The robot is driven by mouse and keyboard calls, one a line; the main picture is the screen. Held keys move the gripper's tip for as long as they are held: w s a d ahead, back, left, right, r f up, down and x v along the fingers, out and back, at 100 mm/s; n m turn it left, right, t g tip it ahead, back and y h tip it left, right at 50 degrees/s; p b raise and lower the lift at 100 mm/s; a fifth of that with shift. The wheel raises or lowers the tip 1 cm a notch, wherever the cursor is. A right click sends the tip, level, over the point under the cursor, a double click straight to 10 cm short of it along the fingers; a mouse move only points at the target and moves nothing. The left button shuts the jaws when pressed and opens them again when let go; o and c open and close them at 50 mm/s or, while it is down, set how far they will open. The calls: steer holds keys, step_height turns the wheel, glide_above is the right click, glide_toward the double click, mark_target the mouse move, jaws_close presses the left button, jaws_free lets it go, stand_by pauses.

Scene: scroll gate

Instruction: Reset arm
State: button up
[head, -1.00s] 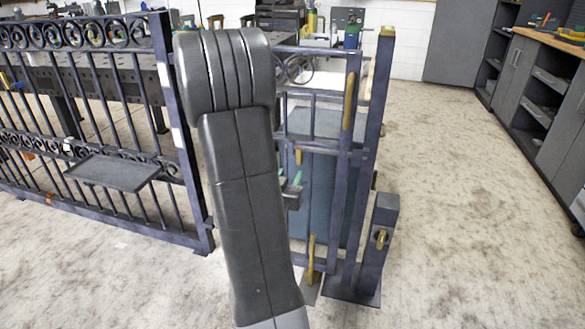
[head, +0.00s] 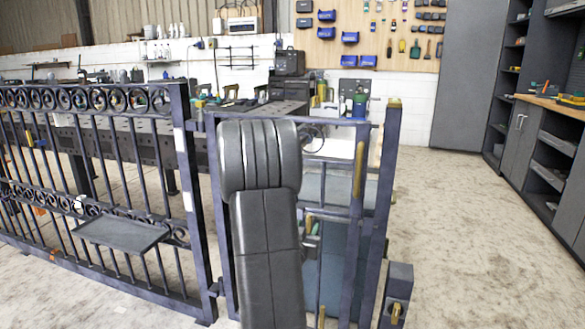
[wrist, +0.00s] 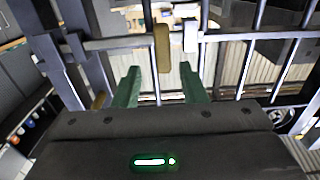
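My gripper (wrist: 160,87) shows two green fingers spread apart with nothing between their tips in the wrist view. A brass handle (wrist: 162,48) on the gate stands beyond the fingers. In the head view my dark arm covers part of the gate, and only a small part of the gripper area shows beside it. The gate (head: 331,128) is a dark metal frame with bars and a vertical brass handle (head: 360,170). It stands beside a dark post (head: 388,150) with a brass top. I cannot tell whether the gate is latched.
A scrollwork fence (head: 88,120) with a small dark tray (head: 120,233) stands at left. A short post (head: 397,285) with a brass knob is at lower right. Workbenches and a tool wall (head: 375,40) are behind. The floor (head: 455,190) at right is clear.

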mark_target(308, 221)
steer(key=x, duration=0.5)
steer(key=shift+b, duration=0.3)
steer(key=shift+w+a, duration=0.1)
steer(key=shift+a, duration=0.3)
